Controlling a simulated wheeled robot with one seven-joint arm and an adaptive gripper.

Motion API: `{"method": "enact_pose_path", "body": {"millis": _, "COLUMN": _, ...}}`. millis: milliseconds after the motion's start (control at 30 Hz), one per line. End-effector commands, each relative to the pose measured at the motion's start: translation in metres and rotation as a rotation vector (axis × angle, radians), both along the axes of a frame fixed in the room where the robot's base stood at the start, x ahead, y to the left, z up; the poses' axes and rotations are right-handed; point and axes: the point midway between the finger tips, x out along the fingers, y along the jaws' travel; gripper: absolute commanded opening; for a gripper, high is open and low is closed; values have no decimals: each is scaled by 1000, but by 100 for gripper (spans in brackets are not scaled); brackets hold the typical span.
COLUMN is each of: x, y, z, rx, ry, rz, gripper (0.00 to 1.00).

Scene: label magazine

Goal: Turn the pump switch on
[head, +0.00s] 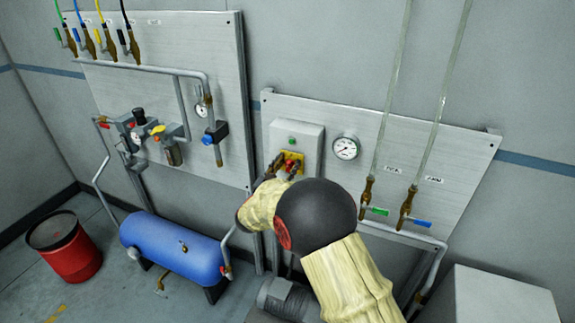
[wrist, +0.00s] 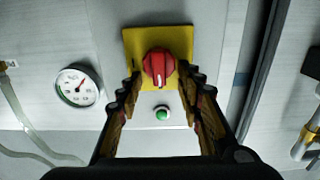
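The pump switch is a red rotary knob (wrist: 158,66) on a square yellow plate (wrist: 132,42). It sits on a light grey box (head: 309,135) on the right wall panel. In the wrist view its grip bar stands roughly upright. My gripper (wrist: 160,77) is open, with one fingertip on each side of the knob and a narrow gap showing to each. In the head view my gripper (head: 281,170) reaches the plate and partly covers the knob (head: 293,162). A green button or lamp (wrist: 162,114) is on the same box, also in the head view (head: 292,141).
A round pressure gauge (head: 345,148) is beside the box. Two valves with green (head: 380,211) and blue (head: 421,223) handles are further right. A blue tank (head: 172,247) and a red bin (head: 66,250) stand at lower left. Pipes run under the panel.

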Motion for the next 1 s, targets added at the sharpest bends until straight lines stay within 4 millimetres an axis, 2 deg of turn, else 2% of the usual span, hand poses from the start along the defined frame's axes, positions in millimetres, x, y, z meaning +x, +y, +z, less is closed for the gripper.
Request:
{"method": "enact_pose_path", "body": {"millis": 533, "x": 0, "y": -1, "z": 0, "rx": 0, "ry": 1, "rz": -1, "gripper": 4}}
{"method": "enact_pose_path", "body": {"millis": 767, "x": 0, "y": -1, "z": -1, "rx": 20, "ry": -7, "rz": -2, "gripper": 4}}
{"method": "enact_pose_path", "body": {"millis": 1000, "x": -1, "y": -4, "z": -3, "rx": 125, "ry": -44, "rz": -2, "gripper": 4}}
